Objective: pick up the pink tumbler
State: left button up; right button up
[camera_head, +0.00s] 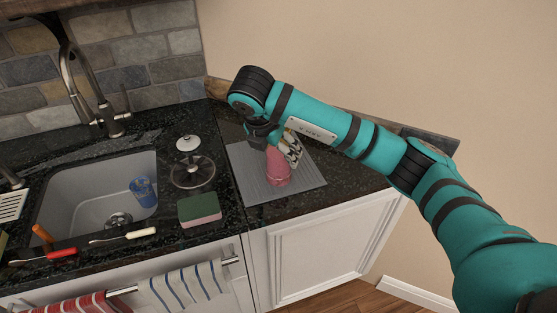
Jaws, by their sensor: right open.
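The pink tumbler (277,168) stands on a grey ribbed mat (303,184) on the dark counter, right of the sink. My right arm reaches in from the right, and its gripper (270,142) hangs over the tumbler's top. The gripper partly hides the tumbler's upper part, and I cannot tell whether the fingers touch it. The right gripper is open. A white and dark patterned object (291,148) shows just behind the tumbler, partly covered by my arm. My left gripper is not in view.
A blue cup (143,191) sits in the sink (75,207). Brushes with red (62,253) and white (141,233) handles lie at the front edge. A wall rises behind the counter.

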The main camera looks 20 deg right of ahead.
aim_at(277, 153)
jog(key=p+x, duration=0.1)
jog(key=x, duration=0.2)
jog(key=shift+w+d+f, duration=0.1)
jog(key=shift+d+f, duration=0.15)
jog(key=shift+w+d+f+p, duration=0.15)
jog(key=shift+f+p, duration=0.15)
jog(key=shift+f, duration=0.15)
jog(key=c, duration=1.3)
jog(key=shift+c, duration=1.2)
jog(key=shift+r, duration=0.1)
